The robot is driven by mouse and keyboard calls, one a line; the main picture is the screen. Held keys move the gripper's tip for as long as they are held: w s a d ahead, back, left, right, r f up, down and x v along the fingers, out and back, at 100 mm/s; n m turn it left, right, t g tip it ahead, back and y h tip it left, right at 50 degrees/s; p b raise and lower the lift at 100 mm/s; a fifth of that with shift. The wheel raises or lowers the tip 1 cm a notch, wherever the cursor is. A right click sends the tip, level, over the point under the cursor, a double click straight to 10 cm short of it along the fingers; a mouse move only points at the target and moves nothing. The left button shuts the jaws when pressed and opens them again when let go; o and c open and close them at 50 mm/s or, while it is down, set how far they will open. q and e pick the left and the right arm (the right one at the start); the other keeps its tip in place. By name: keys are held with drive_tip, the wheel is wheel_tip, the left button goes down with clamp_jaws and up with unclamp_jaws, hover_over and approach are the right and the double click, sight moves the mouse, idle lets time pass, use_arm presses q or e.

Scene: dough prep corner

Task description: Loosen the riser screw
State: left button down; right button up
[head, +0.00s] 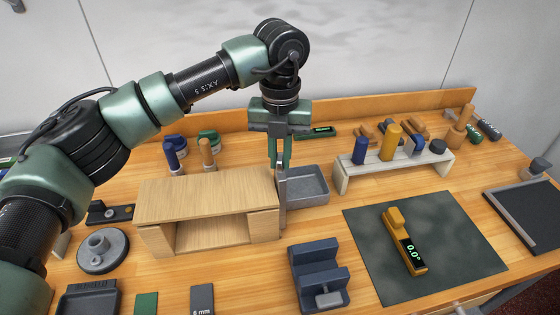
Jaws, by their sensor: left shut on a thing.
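A low wooden riser (207,197), like an open-fronted box, stands left of centre on the bench. My left gripper (280,164) points straight down at its right back corner. Its green fingers are shut on a slim grey piece (283,188), which runs down between the riser and a grey tray. I cannot tell what this piece is or whether it touches the riser. No screw can be made out; the gripper and the riser's side may hide it. My right gripper is out of view.
The grey tray (322,187) sits close to the gripper's right. A pale rack (437,160) with upright handles stands behind a dark mat (362,232) bearing a yellow gauge (398,222). A blue-grey vise-like block (301,262) is in front. Blue and tan handles stand behind the riser.

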sight(280, 156)
use_arm(q)
drive_tip(key=c, duration=1.5)
unclamp_jaws()
wheel_tip(280, 156, up, 7)
drive_tip(key=p, duration=0.4)
